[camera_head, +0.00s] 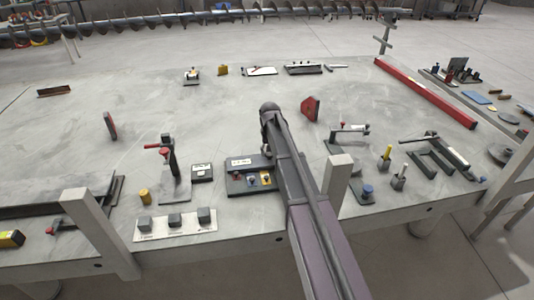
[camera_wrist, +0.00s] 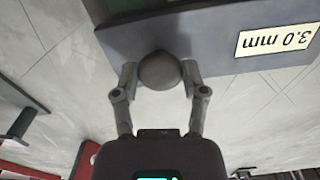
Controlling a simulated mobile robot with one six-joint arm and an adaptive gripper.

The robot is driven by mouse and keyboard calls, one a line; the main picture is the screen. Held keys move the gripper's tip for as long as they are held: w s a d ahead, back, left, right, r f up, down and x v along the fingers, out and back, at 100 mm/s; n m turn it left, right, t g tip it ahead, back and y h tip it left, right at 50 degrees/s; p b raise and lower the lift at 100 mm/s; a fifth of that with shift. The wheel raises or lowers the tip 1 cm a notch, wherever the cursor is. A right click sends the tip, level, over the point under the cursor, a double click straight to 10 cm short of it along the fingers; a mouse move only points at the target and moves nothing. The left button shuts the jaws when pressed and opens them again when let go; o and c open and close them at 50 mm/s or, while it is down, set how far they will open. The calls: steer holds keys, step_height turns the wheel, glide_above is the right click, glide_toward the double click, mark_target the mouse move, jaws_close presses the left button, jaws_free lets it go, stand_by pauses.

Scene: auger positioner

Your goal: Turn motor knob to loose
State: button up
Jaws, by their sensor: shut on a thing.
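In the wrist view a round dark grey knob (camera_wrist: 160,71) sits between the two fingers of my gripper (camera_wrist: 160,75). The fingers close on it from both sides. The knob is at the edge of a dark blue-grey box (camera_wrist: 215,45) with a cream label reading "3.0 mm" (camera_wrist: 277,40), seen upside down. In the head view a dark control box (camera_head: 236,180) with a white label and small blue and yellow parts stands near the table's front edge. My arm covers its right side, so the knob and my fingers are hidden there. No loose or tight marking is readable.
Left of the control box stand a small dark box (camera_head: 202,173) and a black clamp with a red handle (camera_head: 172,165). A white plate with several grey blocks (camera_head: 175,232) lies in front. A red wedge (camera_head: 310,108) stands behind my arm.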

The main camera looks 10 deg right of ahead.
steer(key=n, duration=0.5)
steer(key=shift+w+d+n, duration=0.1)
steer(key=shift+w+n, duration=0.2)
steer(key=shift+n, duration=2.2)
steer(key=o, duration=1.2)
steer(key=shift+c, duration=0.2)
steer(key=shift+s, duration=0.15)
steer(key=shift+r, duration=0.15)
